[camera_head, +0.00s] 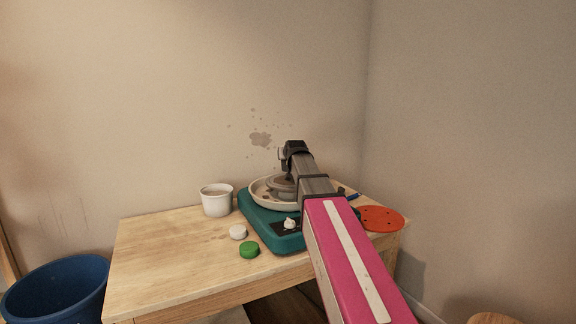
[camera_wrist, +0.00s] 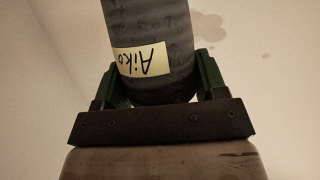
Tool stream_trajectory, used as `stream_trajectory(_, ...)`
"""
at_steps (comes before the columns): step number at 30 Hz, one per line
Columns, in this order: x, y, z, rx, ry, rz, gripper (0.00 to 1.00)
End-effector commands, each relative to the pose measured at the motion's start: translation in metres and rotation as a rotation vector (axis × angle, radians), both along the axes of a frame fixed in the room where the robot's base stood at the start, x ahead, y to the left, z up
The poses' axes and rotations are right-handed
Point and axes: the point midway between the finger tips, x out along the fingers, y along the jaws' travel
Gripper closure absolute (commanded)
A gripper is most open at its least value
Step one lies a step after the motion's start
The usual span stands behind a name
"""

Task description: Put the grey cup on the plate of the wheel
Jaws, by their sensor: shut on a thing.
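The grey cup (camera_wrist: 150,45), dark and with a pale label reading "Aiko", fills the space between the two fingers of my gripper (camera_wrist: 153,78) in the wrist view. My gripper is shut on it. In the head view my gripper (camera_head: 286,154) is above the wheel (camera_head: 262,228), a teal machine with a pale round basin (camera_head: 258,191). The plate of the wheel (camera_head: 281,185) is a grey disc inside the basin, partly hidden by my arm. The cup is mostly hidden behind my gripper there, so its gap to the plate is unclear.
A white pot (camera_head: 216,203) stands left of the wheel on the wooden table (camera_head: 165,250). A white round piece (camera_head: 237,232) and a green one (camera_head: 249,250) lie in front. An orange disc (camera_head: 382,219) lies at the right. A blue bucket (camera_head: 55,292) is at lower left.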

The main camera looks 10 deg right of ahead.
Motion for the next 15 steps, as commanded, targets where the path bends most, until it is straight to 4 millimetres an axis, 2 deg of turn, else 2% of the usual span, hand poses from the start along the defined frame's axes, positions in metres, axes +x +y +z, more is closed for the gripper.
stream_trajectory(5, 0.0, -0.001, -0.012, 0.0, 0.0, 0.0, 0.64)
stream_trajectory(12, 0.0, -0.001, -0.04, 0.0, 0.0, 0.001, 0.64)
stream_trajectory(15, 0.0, -0.001, -0.041, 0.0, -0.001, 0.001, 0.64)
